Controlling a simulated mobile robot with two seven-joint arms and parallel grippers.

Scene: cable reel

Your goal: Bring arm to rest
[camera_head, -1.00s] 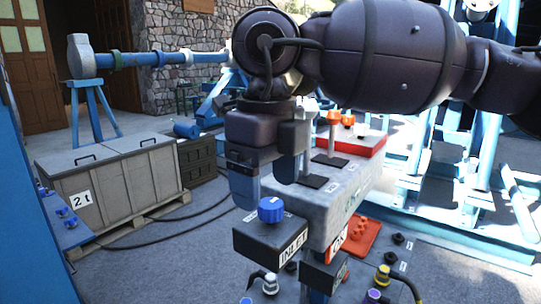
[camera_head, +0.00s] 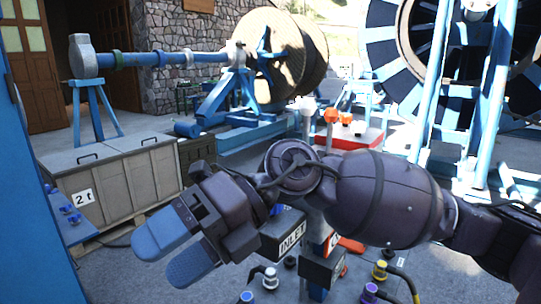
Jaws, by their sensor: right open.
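My right gripper (camera_head: 178,252) reaches in from the right side of the head view. Its two blue fingers are spread apart and empty, pointing to the lower left above the paved ground. My right arm (camera_head: 385,198) stretches across the lower right and hides much of the grey bench behind it. The black INLET box (camera_head: 284,236) stands just right of the gripper; its top is partly covered by the arm. My left gripper is not in this view.
A wooden cable reel (camera_head: 285,50) and a large blue reel (camera_head: 385,40) stand at the back. Paving at the lower left is clear.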

